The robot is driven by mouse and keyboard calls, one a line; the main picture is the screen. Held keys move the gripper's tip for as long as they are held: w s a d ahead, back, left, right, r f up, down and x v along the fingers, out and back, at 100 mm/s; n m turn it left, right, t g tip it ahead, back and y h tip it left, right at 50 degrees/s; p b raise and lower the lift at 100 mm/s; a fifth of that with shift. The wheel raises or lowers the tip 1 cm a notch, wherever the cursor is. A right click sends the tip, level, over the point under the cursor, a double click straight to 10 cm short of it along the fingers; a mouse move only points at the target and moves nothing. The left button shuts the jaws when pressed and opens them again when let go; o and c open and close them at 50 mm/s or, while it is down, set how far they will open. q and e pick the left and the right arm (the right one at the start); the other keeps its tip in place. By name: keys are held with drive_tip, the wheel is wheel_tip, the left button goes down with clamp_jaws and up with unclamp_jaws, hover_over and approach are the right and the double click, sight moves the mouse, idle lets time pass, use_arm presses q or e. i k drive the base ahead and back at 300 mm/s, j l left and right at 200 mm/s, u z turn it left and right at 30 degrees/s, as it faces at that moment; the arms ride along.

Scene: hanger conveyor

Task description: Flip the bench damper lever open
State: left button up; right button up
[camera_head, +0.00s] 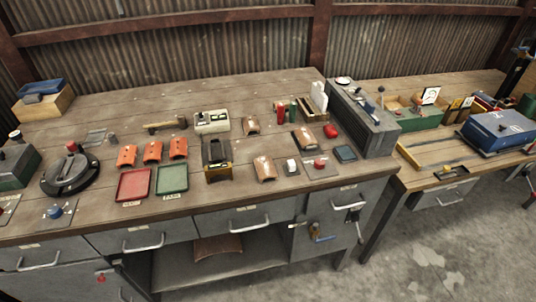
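No part labelled as the damper lever can be read at this size. A thin upright lever with a dark knob (381,92) stands at the grey housing (362,117) on the bench's right end. A blue-handled lever (317,234) hangs on the grey cabinet front below the bench top. A black round device with a red knob (71,172) sits at the bench's left. I cannot tell which of these is the damper, nor whether it is open. Neither of my grippers is in view.
The wooden bench top (240,90) is clear along its back. Orange curved pieces (152,151), a red tray (133,185) and a green tray (172,178) lie near the front. A second table at right holds a blue box (497,131). Open concrete floor (430,255) lies at lower right.

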sight(359, 232)
drive_tip(key=z, duration=1.1)
